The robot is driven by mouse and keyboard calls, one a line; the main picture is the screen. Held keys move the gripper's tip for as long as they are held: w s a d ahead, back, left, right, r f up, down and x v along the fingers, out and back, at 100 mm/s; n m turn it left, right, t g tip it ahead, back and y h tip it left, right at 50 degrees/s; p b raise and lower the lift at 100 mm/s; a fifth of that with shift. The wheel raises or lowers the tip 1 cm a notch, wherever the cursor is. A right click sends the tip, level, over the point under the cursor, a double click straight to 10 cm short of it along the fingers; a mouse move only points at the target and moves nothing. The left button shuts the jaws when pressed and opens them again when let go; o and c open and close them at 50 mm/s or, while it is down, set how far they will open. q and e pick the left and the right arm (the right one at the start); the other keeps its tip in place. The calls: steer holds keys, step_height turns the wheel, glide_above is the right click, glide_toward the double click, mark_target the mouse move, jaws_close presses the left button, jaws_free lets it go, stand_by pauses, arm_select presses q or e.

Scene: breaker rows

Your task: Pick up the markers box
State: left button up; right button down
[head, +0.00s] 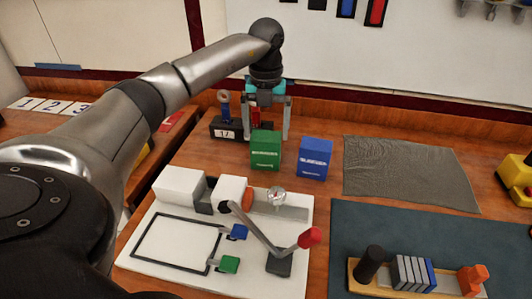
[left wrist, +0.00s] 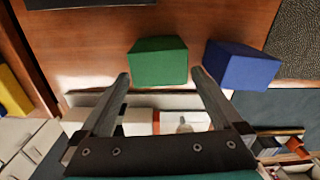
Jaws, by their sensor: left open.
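A green box (head: 265,150) and a blue box (head: 314,157) stand upright side by side on the wooden table. Both have small white print that I cannot read surely, so I cannot tell which one is the markers box. My left gripper (head: 267,128) is open and empty, pointing down at the green box. In the left wrist view the green box (left wrist: 158,62) shows between and just beyond the spread fingertips (left wrist: 161,75). The blue box (left wrist: 242,74) is to the right of the right finger. I cannot tell whether the fingers touch the green box. My right gripper is not in view.
A white board (head: 150,262) with a red-tipped lever (head: 309,238) lies in front of the boxes. A grey textured mat (head: 408,172) is to the right. A dark mat (head: 465,235) carries a wooden rack (head: 415,290). A dark block marked 17 (head: 226,132) stands behind left.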

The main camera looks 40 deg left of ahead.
mark_target(266, 146)
arm_select(q)
steer(key=shift+w+a+f+b, duration=0.1)
steer(key=shift+f+b, duration=0.2)
steer(key=shift+f, duration=1.25)
steer(key=shift+w+a+f+b, duration=0.1)
steer(key=shift+f+b, duration=0.2)
steer(key=shift+f, duration=1.25)
steer(key=shift+c, duration=0.2)
steer(key=shift+r, duration=0.1)
steer(key=c, duration=1.4)
